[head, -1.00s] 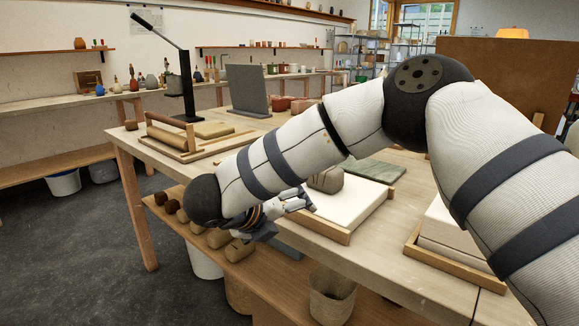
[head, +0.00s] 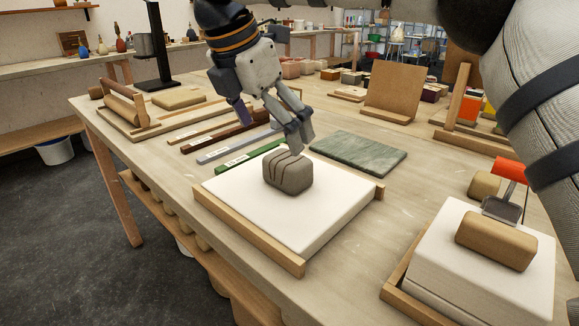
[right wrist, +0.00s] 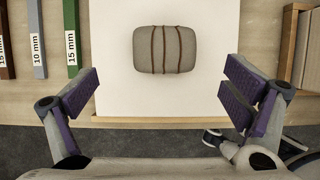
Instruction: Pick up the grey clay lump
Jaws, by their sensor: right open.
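The grey clay lump (head: 288,172) is a rounded block with several dark lines across its top. It rests on a white slab (head: 330,215) in a wooden frame on the table. It also shows in the right wrist view (right wrist: 165,49), upper middle, on the white surface. My right gripper (head: 270,122) hangs above and just behind the lump in the head view. In the right wrist view its fingers (right wrist: 165,95) are wide apart and empty, with the lump beyond them and not touched. My left gripper is not in view.
A green stone slab (head: 358,155) lies behind the white slab. Marked thickness strips (head: 240,145) lie to its left. A tan clay block (head: 495,240) sits on another white slab at right, near a red-handled tool (head: 511,170). A rolling pin tray (head: 125,110) stands at left.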

